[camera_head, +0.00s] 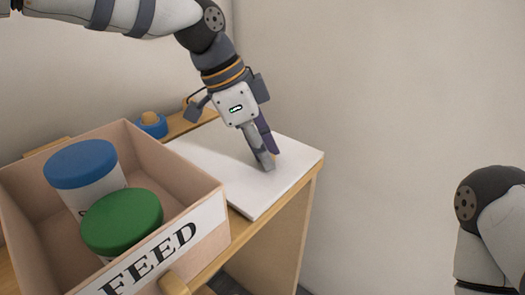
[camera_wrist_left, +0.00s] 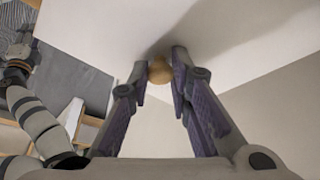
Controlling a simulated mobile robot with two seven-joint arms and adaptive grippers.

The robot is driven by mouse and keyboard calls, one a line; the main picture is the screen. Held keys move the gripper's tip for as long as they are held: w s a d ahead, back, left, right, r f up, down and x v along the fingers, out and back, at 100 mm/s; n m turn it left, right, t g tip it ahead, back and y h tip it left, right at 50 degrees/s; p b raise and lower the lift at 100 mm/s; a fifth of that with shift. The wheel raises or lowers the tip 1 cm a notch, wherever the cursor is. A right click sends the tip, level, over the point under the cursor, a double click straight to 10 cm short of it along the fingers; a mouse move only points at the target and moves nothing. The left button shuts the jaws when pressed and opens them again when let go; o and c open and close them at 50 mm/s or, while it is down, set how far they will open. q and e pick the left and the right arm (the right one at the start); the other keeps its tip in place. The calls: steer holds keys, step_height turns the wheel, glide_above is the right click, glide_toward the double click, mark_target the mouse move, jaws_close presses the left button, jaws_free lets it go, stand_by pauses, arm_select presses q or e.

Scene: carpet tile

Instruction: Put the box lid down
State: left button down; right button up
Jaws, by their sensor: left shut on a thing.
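The box lid is a flat white panel (camera_head: 215,160) over the right end of the wooden table; it also fills the top of the left wrist view (camera_wrist_left: 110,25). A small round wooden knob (camera_wrist_left: 160,71) sits on it. My left gripper (camera_head: 266,163) points down at the lid, and in the left wrist view (camera_wrist_left: 163,68) its fingertips are shut on the knob. I cannot tell whether the lid touches the table. The open box (camera_head: 205,232), marked FEED, stands left of the lid. My right gripper is out of view; only part of that arm shows at right.
A blue-lidded jar (camera_head: 82,163) and a green-lidded jar (camera_head: 122,222) stand inside the box. A small blue item with a wooden knob (camera_head: 151,122) is behind the box. The wooden table (camera_head: 262,240) ends at the right; the wall is close behind.

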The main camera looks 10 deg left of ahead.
arm_select(q)
steer(key=shift+f, duration=0.15)
steer(key=shift+f, duration=0.1)
steer(key=c, duration=1.5)
jaws_free()
steer(key=shift+o, duration=0.2)
steer(key=w+v, duration=0.1)
steer(key=v, duration=1.1)
steer(key=shift+s, duration=0.45)
